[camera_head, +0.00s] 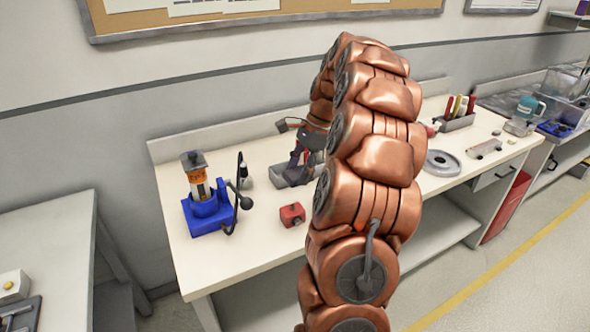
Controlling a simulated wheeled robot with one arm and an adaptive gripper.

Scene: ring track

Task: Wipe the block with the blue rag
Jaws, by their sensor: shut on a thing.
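The block (292,214) is small and red and lies on the white workbench, left of my copper arm. My gripper (302,155) shows as a small dark shape beyond my arm, above and behind the block and apart from it in the picture. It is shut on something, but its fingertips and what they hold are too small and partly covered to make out. I cannot pick out the blue rag for certain.
A blue-based device with an orange-labelled cylinder (203,202) stands at the bench's left. A grey tray (278,178) lies behind the block. A round grey disc (442,162) and a tool holder (457,122) are right of my arm. Bench front left is clear.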

